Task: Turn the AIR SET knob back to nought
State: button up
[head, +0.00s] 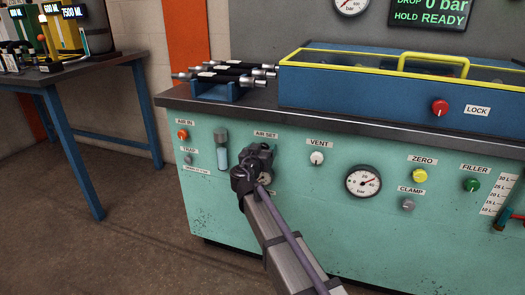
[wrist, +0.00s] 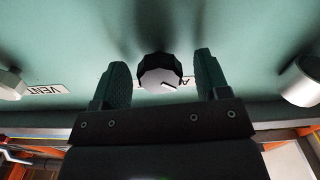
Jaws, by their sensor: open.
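The AIR SET knob (wrist: 160,72) is black and ribbed with a pale face in the wrist view. A short dark mark sits at the lower right of its face. It stands out from the green panel (wrist: 235,30). My gripper (wrist: 160,68) is open, with one finger on each side of the knob and a visible gap on both sides. In the head view my gripper (head: 255,162) is at the panel just below the AIR SET label (head: 265,134) and hides most of the knob. In the wrist view the label behind the knob is mostly covered.
The white VENT knob (head: 317,158) is to the right; in the wrist view its label (wrist: 42,90) is at left. A bar gauge (head: 363,181), yellow ZERO knob (head: 420,175) and grey CLAMP knob (head: 408,204) are further right.

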jog(key=c, duration=0.9)
jog(key=shift+c, duration=0.2)
